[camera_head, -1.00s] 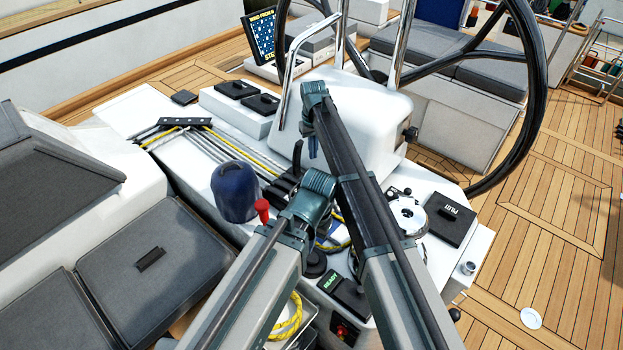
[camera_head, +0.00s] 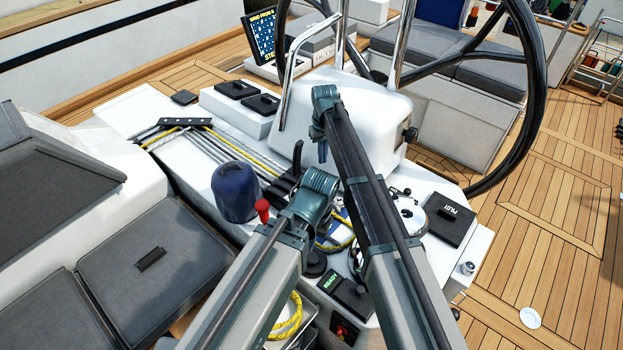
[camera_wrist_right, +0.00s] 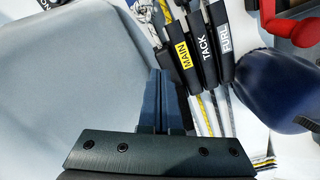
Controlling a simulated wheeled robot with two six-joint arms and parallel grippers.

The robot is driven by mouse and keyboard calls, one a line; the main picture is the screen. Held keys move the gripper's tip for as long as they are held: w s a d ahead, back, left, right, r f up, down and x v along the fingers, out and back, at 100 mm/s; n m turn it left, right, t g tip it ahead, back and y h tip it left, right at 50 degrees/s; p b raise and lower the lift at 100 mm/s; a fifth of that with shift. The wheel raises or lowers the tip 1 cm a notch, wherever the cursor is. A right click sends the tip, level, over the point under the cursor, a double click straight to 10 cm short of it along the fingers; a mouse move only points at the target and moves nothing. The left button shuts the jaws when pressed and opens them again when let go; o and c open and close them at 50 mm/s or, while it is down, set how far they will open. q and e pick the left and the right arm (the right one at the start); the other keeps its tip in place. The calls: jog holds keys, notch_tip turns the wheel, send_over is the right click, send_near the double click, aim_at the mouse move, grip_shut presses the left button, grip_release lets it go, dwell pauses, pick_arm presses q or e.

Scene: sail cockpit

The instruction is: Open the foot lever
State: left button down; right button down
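No lever with a FOOT label is readable in either view. The bank of black clutch levers (camera_head: 283,186) lies on the white console, partly hidden by my left arm. In the right wrist view, levers labelled MAIN (camera_wrist_right: 184,55), TACK (camera_wrist_right: 207,52) and FURL (camera_wrist_right: 224,42) lie side by side. My right gripper (camera_head: 323,152) points down over the console, to the right of and above the levers. In the wrist view its blue fingers (camera_wrist_right: 164,98) are together and empty, beside the MAIN lever's near end. My left gripper (camera_head: 337,224) is mostly hidden behind the arms.
A blue-covered winch (camera_head: 235,192) and a red-knobbed handle (camera_head: 263,209) stand left of the levers. The white wheel pedestal (camera_head: 355,105) rises behind my right gripper.

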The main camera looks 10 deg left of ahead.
notch_tip(320, 180, up, 6)
jog(key=p, duration=0.5)
jog(key=shift+f, duration=0.25)
jog(key=s+d, duration=0.3)
jog(key=s, duration=0.7)
jog(key=s+d+m, duration=0.1)
jog(key=s+d, duration=0.3)
jog(key=s, duration=0.7)
jog(key=s+d+h, duration=0.1)
jog(key=s+d, duration=0.3)
jog(key=s, duration=0.7)
jog(key=shift+s, duration=0.2)
